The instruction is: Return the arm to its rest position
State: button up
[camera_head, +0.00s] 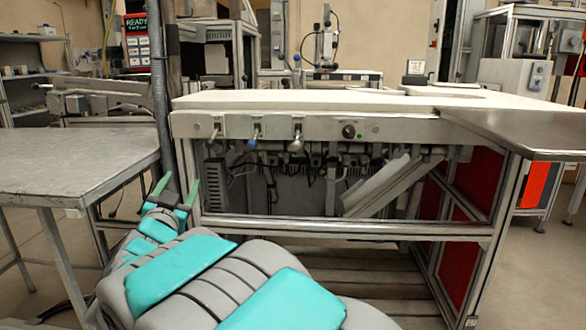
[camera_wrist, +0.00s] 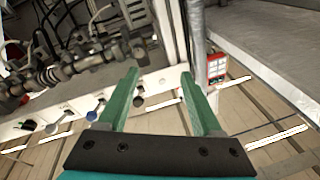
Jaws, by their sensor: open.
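My gripper (camera_head: 177,187) is at the end of my teal and grey arm, low in front of the machine's left front leg in the head view. Its two green fingers are spread apart. In the wrist view my gripper (camera_wrist: 160,95) also shows open, with nothing between the fingers. The arm stretches forward from the bottom of the head view. No tape reel can be made out in either view.
A white-topped machine bench (camera_head: 330,101) stands ahead, with knobs and cables below its top. A grey metal table (camera_head: 75,160) is at the left, and a metal shelf plate (camera_head: 525,132) juts out at the right. A dark vertical post (camera_head: 160,90) stands near my gripper.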

jog(key=s+d+f+n+g+y+p, duration=0.1)
jog(key=s+d+f+n+g, duration=0.1)
jog(key=s+d+f+g, duration=0.3)
jog(key=s+d+f+n+g+y+p, duration=0.1)
jog(key=s+d+f+n+g, duration=0.2)
jog(key=d, duration=0.5)
jog(key=s+d+f+g+y, duration=0.1)
jog(key=s+d+f+g, duration=0.3)
jog(key=d+f, duration=0.15)
jog(key=s+d+f+g+h, duration=0.1)
jog(key=s+d+f+g, duration=0.1)
jog(key=s+d, duration=0.5)
jog(key=s+d+f+m+g+h+p, duration=0.1)
jog(key=s+d+g, duration=0.3)
jog(key=s, duration=0.9)
jog(key=s+d+f+g+h, duration=0.2)
jog(key=s+d+f+g, duration=0.1)
jog(key=s+d, duration=0.7)
jog(key=shift+s+d+f+m+g+p, duration=0.2)
jog(key=shift+d+f+m+g+p, duration=0.1)
jog(key=shift+f+g, duration=0.1)
jog(key=shift+s, duration=0.1)
